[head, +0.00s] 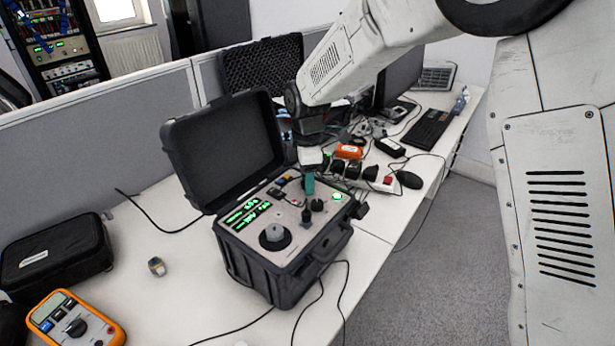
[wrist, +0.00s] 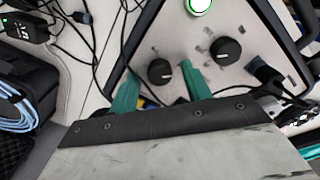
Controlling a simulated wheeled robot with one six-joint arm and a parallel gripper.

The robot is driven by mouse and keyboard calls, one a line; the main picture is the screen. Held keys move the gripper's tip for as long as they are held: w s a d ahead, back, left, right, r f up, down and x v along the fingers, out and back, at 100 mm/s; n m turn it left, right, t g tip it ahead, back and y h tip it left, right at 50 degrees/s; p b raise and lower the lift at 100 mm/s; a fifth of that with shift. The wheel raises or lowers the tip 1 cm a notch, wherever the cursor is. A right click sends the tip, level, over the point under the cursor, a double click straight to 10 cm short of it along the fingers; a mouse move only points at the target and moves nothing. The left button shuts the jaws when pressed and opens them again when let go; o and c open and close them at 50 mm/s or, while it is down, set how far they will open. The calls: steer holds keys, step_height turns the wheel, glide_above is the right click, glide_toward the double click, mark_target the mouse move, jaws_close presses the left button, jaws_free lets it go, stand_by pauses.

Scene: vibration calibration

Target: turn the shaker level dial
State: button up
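The shaker unit is an open black case (head: 262,278) with a light grey panel on the desk. Its panel (wrist: 190,35) fills the upper middle of the wrist view. Two black dials with white marks show there: one at left (wrist: 159,71), one at right (wrist: 225,50). I cannot read which is the level dial. My gripper (head: 309,184) has green fingertips and is over the panel's far part. In the wrist view its fingers are apart, with the left dial between their tips; I cannot tell whether they touch it. A lit green button (head: 337,196) is near the dials.
The raised lid (head: 225,148) stands behind the panel. A round grey mount (head: 273,232) is at the panel's front. An orange multimeter (head: 75,322) and a black pouch (head: 55,253) lie left. Cables and adapters crowd the desk behind the case.

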step_height(320, 180, up, 8)
steer(key=shift+f, duration=0.1)
stand_by(0.5)
steer(key=shift+s+f+m, duration=0.1)
steer(key=shift+s+m, duration=0.05)
steer(key=shift+m, duration=0.55)
steer(key=s+d+m, duration=0.1)
steer(key=s+d+f+m+g, duration=0.1)
steer(key=s, duration=0.1)
steer(key=shift+s+f+m+h, duration=0.1)
steer(key=shift+s+m+h, duration=0.2)
steer(key=shift+m, duration=0.1)
steer(key=s+d+r+m, duration=0.3)
steer(key=s+d+m, duration=0.2)
steer(key=s+d, duration=0.3)
steer(key=s+d+r+m+t, duration=0.1)
steer(key=s+d+r+m, duration=0.2)
steer(key=s, duration=0.9)
steer(key=s+d+r+m+t, duration=0.1)
steer(key=s+d+r+m, duration=0.2)
steer(key=s+d+m, duration=0.4)
steer(key=s+d, duration=0.3)
steer(key=d, duration=0.2)
steer(key=shift+s+d+r+m, duration=0.3)
steer(key=shift+s+r, duration=0.1)
